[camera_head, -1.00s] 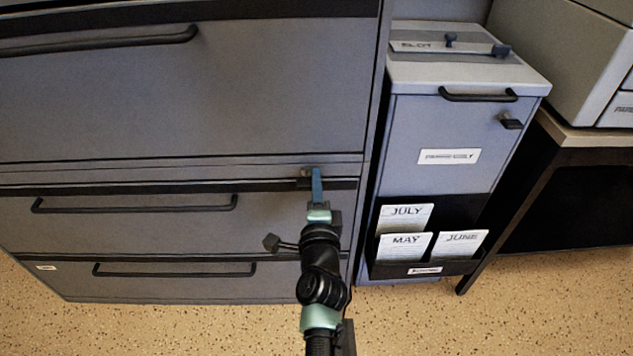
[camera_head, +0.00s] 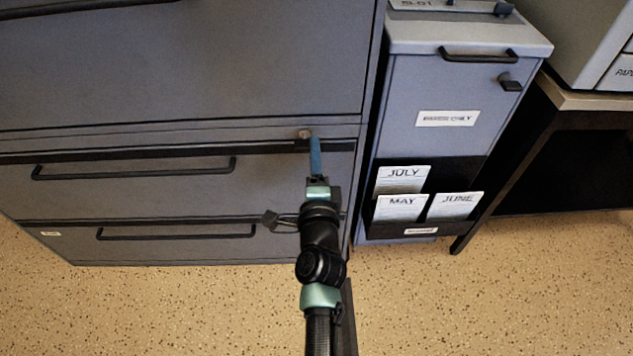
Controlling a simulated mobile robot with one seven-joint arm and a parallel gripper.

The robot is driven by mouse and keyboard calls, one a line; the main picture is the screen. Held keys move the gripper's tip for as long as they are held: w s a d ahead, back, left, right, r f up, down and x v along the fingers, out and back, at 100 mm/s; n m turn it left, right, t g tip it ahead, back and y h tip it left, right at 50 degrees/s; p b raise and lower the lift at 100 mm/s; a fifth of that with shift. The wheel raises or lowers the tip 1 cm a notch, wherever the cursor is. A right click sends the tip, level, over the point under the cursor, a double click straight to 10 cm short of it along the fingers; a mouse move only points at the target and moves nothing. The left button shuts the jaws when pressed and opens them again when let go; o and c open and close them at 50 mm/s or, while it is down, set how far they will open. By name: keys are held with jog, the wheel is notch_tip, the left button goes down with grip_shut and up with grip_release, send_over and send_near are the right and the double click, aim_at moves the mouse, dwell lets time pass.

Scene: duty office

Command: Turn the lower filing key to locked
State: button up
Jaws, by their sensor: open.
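The filing cabinet (camera_head: 180,75) fills the left of the head view. A small brownish lock or key (camera_head: 305,133) sits on the rail between its large upper drawer and the lower drawers. Its turn position is too small to read. My gripper (camera_head: 315,157) comes up from below, and its blue finger reaches just below and to the right of this lock. It is open, with nothing seen between the fingers. Only one finger shows clearly, and I cannot tell whether it touches the lock.
Drawer handles (camera_head: 135,168) stick out left of my arm. A grey box cabinet (camera_head: 440,90) with a black card pocket (camera_head: 433,172) stands close on the right. A dark table (camera_head: 545,150) is farther right. Speckled floor (camera_head: 180,310) is free in front.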

jog(key=s+p, duration=0.1)
jog(key=s, duration=0.8)
jog(key=shift+s, duration=0.4)
jog(key=w+a+r+n+t+y, duration=0.15)
jog(key=r+n, duration=0.35)
jog(key=r, duration=1)
jog(key=w+a+r+n+t+y, duration=0.1)
jog(key=a+r+n+t+y, duration=0.15)
jog(key=r+n, duration=0.75)
jog(key=s+d+r+n+t+h, duration=0.1)
jog(key=s+r+t, duration=0.1)
jog(key=s+r, duration=0.5)
jog(key=s+r+n+t+h, duration=0.1)
jog(key=s+r+t+h, duration=0.1)
jog(key=r, duration=1)
jog(key=s+d+r+n+t+h, duration=0.1)
jog(key=s+r, duration=0.4)
jog(key=r, duration=0.4)
notch_tip(320, 180, up, 35)
jog(key=p, duration=3.5)
jog(key=shift+r, duration=0.15)
